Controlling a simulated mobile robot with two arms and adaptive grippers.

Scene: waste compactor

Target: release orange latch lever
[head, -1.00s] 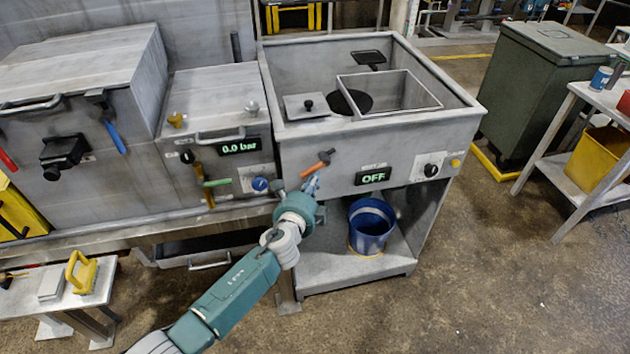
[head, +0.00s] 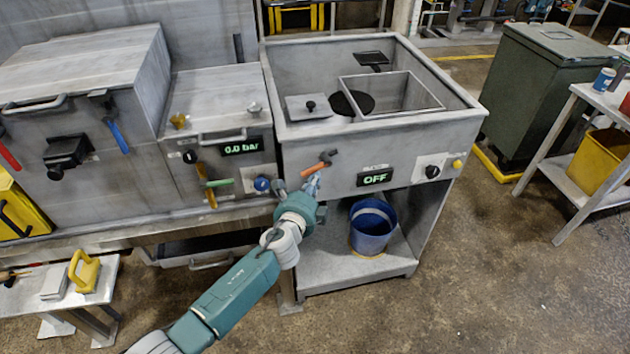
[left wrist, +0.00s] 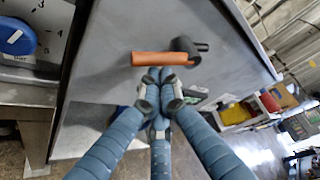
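The orange latch lever (head: 314,168) is on the front panel of the open-topped metal basin unit. Its dark pivot is at its upper right end. In the left wrist view the orange lever (left wrist: 162,59) lies roughly level, with the dark pivot on its right. My left gripper (head: 313,184) is just below the lever in the head view. In the left wrist view the gripper's (left wrist: 160,80) blue fingers come together, tips shut, close under the orange handle. The handle is not between them; whether the tips touch it I cannot tell. My right gripper is not in view.
An "OFF" display (head: 375,178) and black knob (head: 432,172) are right of the lever. A green-handled lever (head: 219,183) and blue knob (head: 262,184) are to its left. A blue bucket (head: 371,232) stands on the shelf below. Open floor lies at front right.

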